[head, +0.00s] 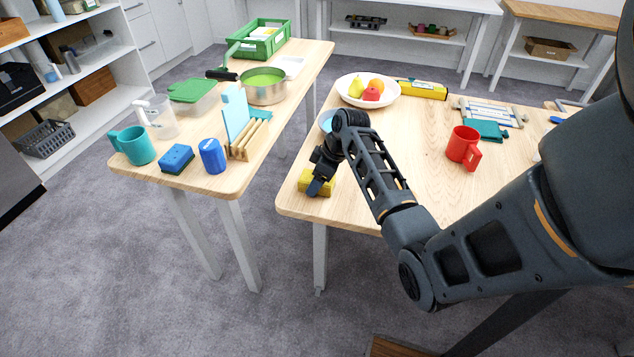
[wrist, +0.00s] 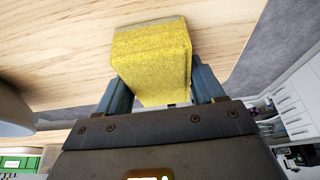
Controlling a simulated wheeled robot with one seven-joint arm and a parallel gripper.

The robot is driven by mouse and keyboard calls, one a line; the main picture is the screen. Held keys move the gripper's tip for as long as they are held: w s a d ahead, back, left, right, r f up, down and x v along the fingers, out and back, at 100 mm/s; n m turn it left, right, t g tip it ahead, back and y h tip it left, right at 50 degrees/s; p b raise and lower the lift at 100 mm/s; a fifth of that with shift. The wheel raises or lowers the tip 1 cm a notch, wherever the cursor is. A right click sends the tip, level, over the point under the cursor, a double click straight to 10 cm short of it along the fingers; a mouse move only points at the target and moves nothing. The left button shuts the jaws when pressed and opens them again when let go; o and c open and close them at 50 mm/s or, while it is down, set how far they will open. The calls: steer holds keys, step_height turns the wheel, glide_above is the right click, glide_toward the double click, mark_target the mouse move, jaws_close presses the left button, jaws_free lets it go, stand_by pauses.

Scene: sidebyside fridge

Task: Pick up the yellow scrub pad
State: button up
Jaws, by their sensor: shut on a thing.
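The yellow scrub pad (head: 309,179) is at the near left corner of the right-hand wooden table (head: 408,190). My gripper (head: 321,184) is over it, with a finger along its side. In the wrist view the yellow scrub pad (wrist: 152,58) sits between the two fingers of my gripper (wrist: 158,92), which are shut on it. Whether the pad touches the tabletop or is just above it, I cannot tell. Its underside is hidden.
A blue bowl (head: 326,121), partly hidden by my arm, and a white fruit plate (head: 350,97) are behind the pad. A red mug (head: 463,146) stands to the right. The left table (head: 215,183) holds a blue sponge (head: 176,158) and a blue can (head: 212,156). A floor gap separates the tables.

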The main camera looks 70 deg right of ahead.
steer(key=shift+r, duration=0.5)
steer(key=v, duration=0.4)
steer(key=shift+w+d+r+b, duration=0.2)
steer(key=shift+w+d+b, duration=0.1)
steer(key=shift+b, duration=0.05)
steer(key=s+d+r+b, duration=0.1)
steer(key=s+d+r, duration=0.3)
steer(key=s, duration=0.5)
step_height(320, 180, up, 2)
steer(key=shift+s+d+r, duration=0.2)
steer(key=shift+d, duration=0.15)
